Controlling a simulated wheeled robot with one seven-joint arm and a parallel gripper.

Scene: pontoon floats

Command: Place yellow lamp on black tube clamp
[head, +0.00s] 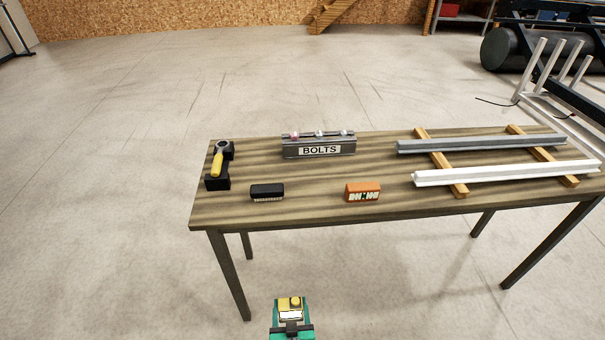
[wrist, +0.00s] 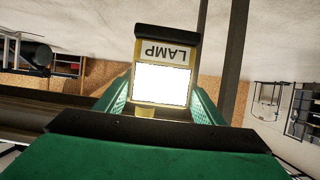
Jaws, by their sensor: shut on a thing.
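The yellow lamp (head: 290,303) is in my green gripper (head: 291,318) at the bottom of the head view, in front of the table and clear of it. In the wrist view the lamp (wrist: 165,55) sits between the two green fingers (wrist: 160,108). It has a yellow body, a white panel, a dark band at one end and a "LAMP" label that reads upside down. My gripper is shut on it. I cannot pick out the black tube clamp for certain; dark frame parts (head: 575,95) stand at the far right.
The wooden table (head: 310,207) bears a black holder (head: 218,183) with a yellow-handled tool (head: 217,162), a black brush (head: 267,191), an orange brush (head: 363,191), a BOLTS tray (head: 319,150) and two rails (head: 500,175) on battens. Open floor (head: 130,200) lies left.

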